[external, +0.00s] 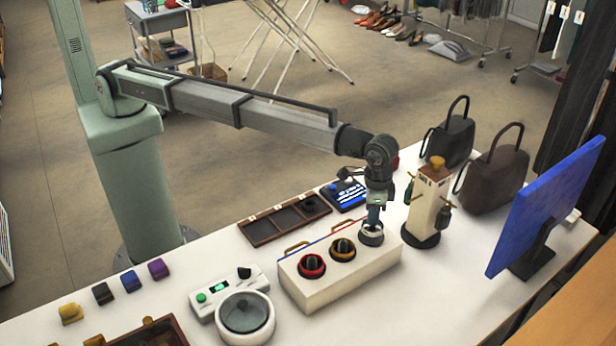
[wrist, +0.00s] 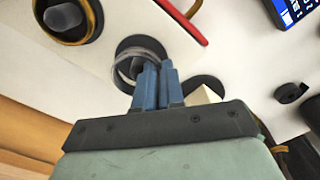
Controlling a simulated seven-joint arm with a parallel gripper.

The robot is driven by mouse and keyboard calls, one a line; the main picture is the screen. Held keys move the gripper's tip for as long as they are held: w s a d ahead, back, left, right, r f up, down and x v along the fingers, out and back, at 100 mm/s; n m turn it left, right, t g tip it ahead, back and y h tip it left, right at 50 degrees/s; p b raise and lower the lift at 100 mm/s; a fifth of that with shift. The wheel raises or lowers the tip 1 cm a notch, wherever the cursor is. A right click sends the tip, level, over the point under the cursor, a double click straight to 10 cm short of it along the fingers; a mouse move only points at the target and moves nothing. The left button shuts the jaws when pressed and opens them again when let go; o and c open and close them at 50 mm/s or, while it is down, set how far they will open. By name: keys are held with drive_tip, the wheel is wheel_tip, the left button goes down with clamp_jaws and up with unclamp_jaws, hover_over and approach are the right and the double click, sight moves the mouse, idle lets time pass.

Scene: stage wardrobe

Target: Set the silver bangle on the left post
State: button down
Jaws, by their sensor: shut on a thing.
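The silver bangle (external: 371,238) is at the right end of the white post box (external: 335,282). My gripper (external: 373,222) is above it, shut on its rim. The wrist view shows the blue fingertips (wrist: 151,72) at the edge of the silver bangle (wrist: 122,72), over a dark round base. I cannot tell whether it still surrounds the right post, which is mostly hidden. A red bangle (external: 312,273) is around the left post (external: 312,262). A gold bangle (external: 343,255) is around the middle post (external: 342,245); it also shows in the wrist view (wrist: 94,18).
A cream stand with hanging items (external: 427,205) is close right of my gripper. Behind the box are a dark compartment tray (external: 285,220) and a blue-screened device (external: 345,194). A white dial device (external: 246,318) is at front left. Handbags (external: 493,178) and a monitor (external: 545,205) stand right.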

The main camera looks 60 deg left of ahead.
drive_tip(key=shift+f, duration=0.6)
drive_tip(key=c, duration=1.5)
unclamp_jaws()
drive_tip(key=shift+s+d+r, duration=0.1)
drive_tip(key=shift+r, duration=5.4)
drive_tip(key=shift+a, duration=0.2)
